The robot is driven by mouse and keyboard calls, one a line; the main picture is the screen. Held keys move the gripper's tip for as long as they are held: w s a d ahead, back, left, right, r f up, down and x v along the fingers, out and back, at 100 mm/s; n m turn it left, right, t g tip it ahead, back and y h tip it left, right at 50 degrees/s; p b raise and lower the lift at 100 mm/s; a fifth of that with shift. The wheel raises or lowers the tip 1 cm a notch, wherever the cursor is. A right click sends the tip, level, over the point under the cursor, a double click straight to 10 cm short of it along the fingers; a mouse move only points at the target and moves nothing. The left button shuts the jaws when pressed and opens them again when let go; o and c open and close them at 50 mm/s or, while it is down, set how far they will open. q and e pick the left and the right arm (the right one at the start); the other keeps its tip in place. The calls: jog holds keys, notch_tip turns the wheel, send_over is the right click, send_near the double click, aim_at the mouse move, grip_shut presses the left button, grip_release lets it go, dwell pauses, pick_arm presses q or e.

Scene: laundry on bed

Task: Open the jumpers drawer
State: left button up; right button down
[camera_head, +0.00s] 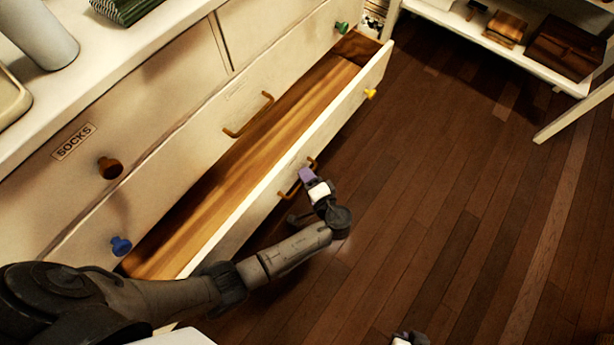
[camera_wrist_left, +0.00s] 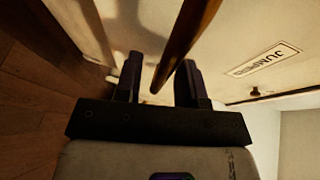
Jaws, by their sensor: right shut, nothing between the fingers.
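A long drawer (camera_head: 358,87) of the cream dresser stands open and looks empty inside, with bare wood. Its front carries a brown bar handle (camera_head: 289,190). My left gripper (camera_head: 298,195) is at this handle. In the left wrist view, the fingers (camera_wrist_left: 160,68) are apart, and the handle bar (camera_wrist_left: 180,45) runs between them, closer to the right finger. A label reading JUMPERS (camera_wrist_left: 263,60) is on the cream front to the right of the bar. My right gripper (camera_head: 408,338) shows only as a small part at the bottom edge, away from the dresser.
Above the open drawer is a closed drawer front with a blue knob (camera_head: 121,246), a green knob (camera_head: 342,28) and its own handle (camera_head: 249,117). A SOCKS label (camera_head: 73,141) is higher up. Bare wooden floor (camera_head: 450,200) lies in front. A white shelf (camera_head: 490,43) stands at upper right.

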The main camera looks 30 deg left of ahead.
pick_arm(q)
jog(key=p+v, duration=0.3)
jog(key=v, duration=0.4)
jog(key=shift+d, duration=0.2)
jog(key=shift+r, duration=0.1)
